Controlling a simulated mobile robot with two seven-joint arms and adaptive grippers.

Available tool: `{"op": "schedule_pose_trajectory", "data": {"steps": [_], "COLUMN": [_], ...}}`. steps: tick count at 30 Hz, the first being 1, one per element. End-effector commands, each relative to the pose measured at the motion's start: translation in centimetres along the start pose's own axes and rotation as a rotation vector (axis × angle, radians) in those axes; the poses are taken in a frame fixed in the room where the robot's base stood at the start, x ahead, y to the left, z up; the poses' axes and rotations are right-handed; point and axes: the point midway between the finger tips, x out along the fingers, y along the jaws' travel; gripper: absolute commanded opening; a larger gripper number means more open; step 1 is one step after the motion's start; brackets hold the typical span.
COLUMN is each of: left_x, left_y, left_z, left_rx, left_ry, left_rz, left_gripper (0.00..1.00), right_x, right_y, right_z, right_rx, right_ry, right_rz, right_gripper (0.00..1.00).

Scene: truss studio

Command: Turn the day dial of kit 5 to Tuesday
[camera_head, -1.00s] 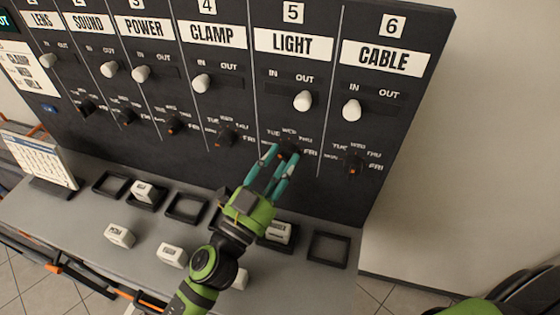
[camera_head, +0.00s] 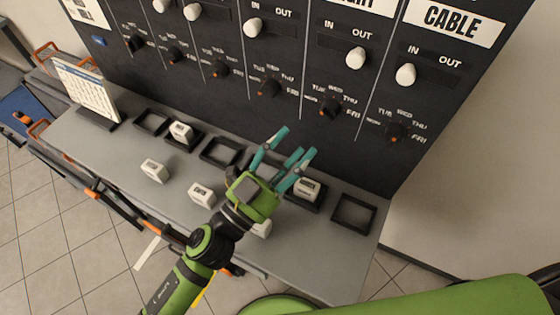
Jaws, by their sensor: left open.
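The day dial of kit 5 (camera_head: 331,107), a dark knob, sits in the lower part of the LIGHT column on the black panel. Day labels curve around it. A small orange mark shows at its lower left, on the Monday side; its exact setting is too small to be sure. My left gripper (camera_head: 297,144) is open and empty, with teal fingers spread. It is below and left of the dial, apart from it, over the shelf. My right gripper is not in view.
White IN/OUT knobs, such as kit 5's (camera_head: 356,58), stick out above the dials. Kit 6's dial (camera_head: 396,132) is to the right. The grey shelf (camera_head: 180,225) holds black trays, such as the empty right one (camera_head: 354,213), and white blocks. A calendar (camera_head: 86,90) stands left.

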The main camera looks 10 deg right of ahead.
Motion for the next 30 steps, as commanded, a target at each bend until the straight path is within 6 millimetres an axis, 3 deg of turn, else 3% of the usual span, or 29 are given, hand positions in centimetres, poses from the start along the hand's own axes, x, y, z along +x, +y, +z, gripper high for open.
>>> {"op": "schedule_pose_trajectory", "data": {"steps": [3, 9, 30], "left_x": [-2.0, -3.6, -3.8], "left_y": [0.0, -0.1, -0.1], "left_z": [0.0, -0.1, -0.1], "left_rx": [-0.002, 0.000, 0.001], "left_ry": [-0.003, 0.002, 0.002], "left_rz": [0.000, -0.001, -0.001], "left_gripper": [0.57, 0.57, 0.57], "right_x": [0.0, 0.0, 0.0], "right_y": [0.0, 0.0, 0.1], "right_z": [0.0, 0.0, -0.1], "right_rx": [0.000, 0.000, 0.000], "right_ry": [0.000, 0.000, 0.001], "right_rz": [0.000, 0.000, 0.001], "right_gripper": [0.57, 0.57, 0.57]}}
